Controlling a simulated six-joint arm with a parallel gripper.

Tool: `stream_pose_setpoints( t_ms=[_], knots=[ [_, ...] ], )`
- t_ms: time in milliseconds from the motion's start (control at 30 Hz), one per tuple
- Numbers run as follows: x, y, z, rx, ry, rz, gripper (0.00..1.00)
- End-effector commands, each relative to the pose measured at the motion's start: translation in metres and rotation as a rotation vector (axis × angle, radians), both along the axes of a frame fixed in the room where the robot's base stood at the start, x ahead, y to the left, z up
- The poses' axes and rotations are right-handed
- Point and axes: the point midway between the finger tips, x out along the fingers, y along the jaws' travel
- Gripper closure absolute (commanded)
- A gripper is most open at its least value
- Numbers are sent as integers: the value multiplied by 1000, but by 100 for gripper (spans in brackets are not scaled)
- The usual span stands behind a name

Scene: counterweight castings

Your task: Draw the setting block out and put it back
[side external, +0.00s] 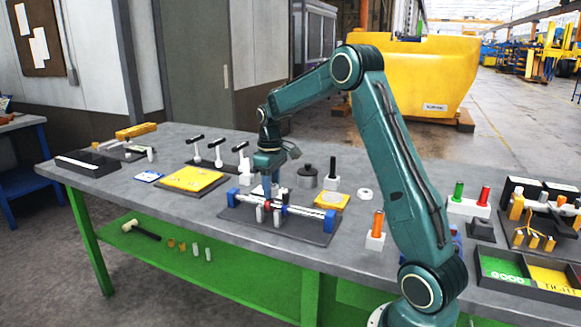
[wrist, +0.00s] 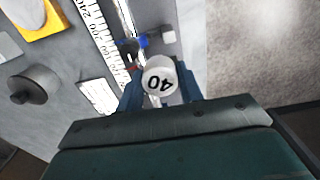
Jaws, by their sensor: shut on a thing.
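My gripper (side external: 268,192) points down over the measuring fixture, whose dark base plate (side external: 300,231) lies on the bench. In the wrist view, its two blue fingers are shut on a white, round-topped piece marked 40, which I take as the setting block (wrist: 160,72). In the side external view, white upright pieces (side external: 260,214) stand by the rail beneath my gripper. I cannot tell there which is the held block, or whether it is seated or lifted. The fixture has blue end blocks (side external: 330,221) and a white scale (wrist: 97,32). The block's lower part is hidden.
A dark grey lidded pot (side external: 308,177), a black-handled piece (side external: 332,171) and a white ring (side external: 365,194) stand behind the fixture. A yellow plate (side external: 192,179) lies to the left. An orange-topped stand (side external: 377,230) stands right. Some bench left of the fixture is clear.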

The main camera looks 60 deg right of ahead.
Motion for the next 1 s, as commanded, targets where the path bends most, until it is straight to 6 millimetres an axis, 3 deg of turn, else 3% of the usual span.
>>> stream_pose_setpoints(
  t_ms=[1000],
  knots=[
    [-3,-44,1,-1,-1,-2,89]
  ],
)
